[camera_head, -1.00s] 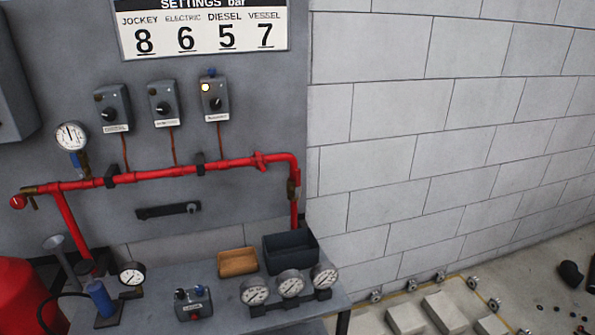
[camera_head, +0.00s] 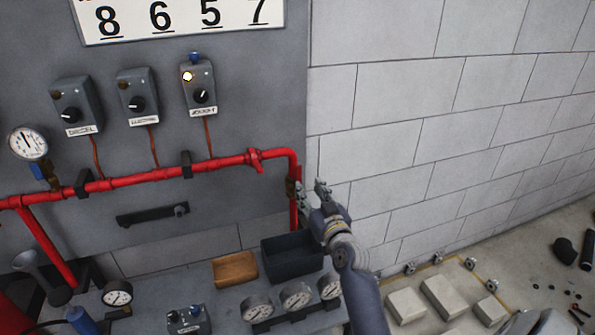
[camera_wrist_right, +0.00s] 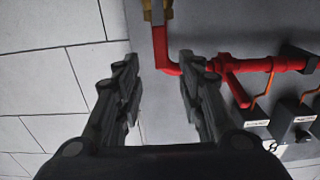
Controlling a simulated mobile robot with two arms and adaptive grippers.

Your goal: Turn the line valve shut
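The red pipe (camera_head: 140,179) runs along the grey panel and bends down at its right end. A red fitting with a short handle (camera_head: 255,158) sits on it just before the bend; in the right wrist view the red handle (camera_wrist_right: 236,90) sticks out from the pipe. A brass fitting (camera_head: 291,187) is on the downward pipe, partly beside my fingers; it also shows at the top of the right wrist view (camera_wrist_right: 158,12). Which fitting is the line valve I cannot tell for sure. My right gripper (camera_head: 312,188) is open and empty, right of the downward pipe. My left gripper is out of view.
Three control boxes (camera_head: 136,95) and a pressure gauge (camera_head: 28,143) are above the pipe. The block wall (camera_head: 440,110) to the right is bare.

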